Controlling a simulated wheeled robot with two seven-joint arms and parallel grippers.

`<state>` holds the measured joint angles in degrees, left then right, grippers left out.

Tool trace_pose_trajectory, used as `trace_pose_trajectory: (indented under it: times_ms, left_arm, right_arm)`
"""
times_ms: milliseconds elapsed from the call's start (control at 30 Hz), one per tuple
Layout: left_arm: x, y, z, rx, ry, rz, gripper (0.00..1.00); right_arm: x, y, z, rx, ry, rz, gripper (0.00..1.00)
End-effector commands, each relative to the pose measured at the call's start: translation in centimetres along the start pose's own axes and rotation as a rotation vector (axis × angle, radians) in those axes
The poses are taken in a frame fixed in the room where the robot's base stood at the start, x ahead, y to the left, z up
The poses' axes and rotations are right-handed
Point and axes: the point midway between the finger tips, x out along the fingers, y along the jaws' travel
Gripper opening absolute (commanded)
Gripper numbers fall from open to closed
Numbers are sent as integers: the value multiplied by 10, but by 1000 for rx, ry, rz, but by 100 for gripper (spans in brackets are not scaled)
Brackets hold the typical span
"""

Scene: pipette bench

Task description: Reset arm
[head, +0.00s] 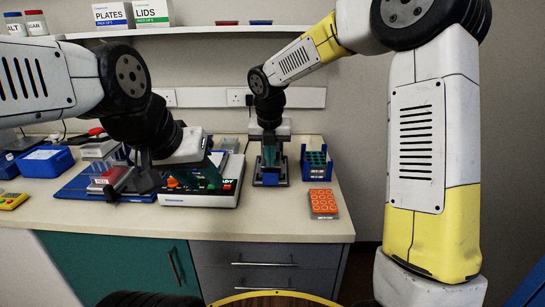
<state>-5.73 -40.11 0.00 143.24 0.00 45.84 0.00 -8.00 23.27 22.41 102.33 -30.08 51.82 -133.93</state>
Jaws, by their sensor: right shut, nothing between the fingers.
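My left gripper (178,172) hangs low over the middle left of the bench, beside a white instrument (200,200) with lit buttons and a red-labelled box (108,178) on a blue mat (76,190). Its fingers are partly hidden by its own wrist, so I cannot tell how far apart they are. My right gripper (269,165) points straight down over the bench, right of the instrument. It is shut and empty. A dark base with blue edges (269,183) shows just below it; I cannot tell whether they touch.
A blue rack (316,164) with green contents stands close right of my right gripper. An orange well block (323,203) lies nearer the front edge. Blue bins (46,161) and a yellow device (12,201) are at left. A shelf (215,30) holds boxes and jars above.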

Motion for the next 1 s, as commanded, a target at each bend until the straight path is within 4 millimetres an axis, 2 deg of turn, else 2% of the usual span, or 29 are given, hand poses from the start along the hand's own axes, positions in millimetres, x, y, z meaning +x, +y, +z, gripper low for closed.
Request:
trace_pose_trajectory:
  times_ms: [67, 167, 267, 400, 600, 800, 900, 1000]
  left_arm:
    - [0, 0, 0, 0, 0, 0, 36]
    - [0, 0, 0, 0, 0, 0, 36]
    - [0, 0, 0, 0, 0, 0, 36]
    - [0, 0, 0, 0, 0, 0, 36]
    - [0, 0, 0, 0, 0, 0, 36]
    - [0, 0, 0, 0, 0, 0, 36]
    - [0, 0, 0, 0, 0, 0, 36]
    - [0, 0, 0, 0, 0, 0, 36]
  right_arm:
    - [-12, -8, -3, 76, -10, -1, 0]
    - [-34, -29, -14, 297, -30, -1, 0]
    - [-64, -58, -34, 641, -56, 16, 0]
    - [-101, -97, -71, 1188, -78, 73, 0]
    - [-137, -141, -133, 1974, -41, 215, 0]
    - [-152, -164, -189, 2650, 116, 381, 0]
    - [-154, -168, -207, 2866, 205, 435, 0]
    - [-154, -170, -217, 2993, 270, 465, 0]
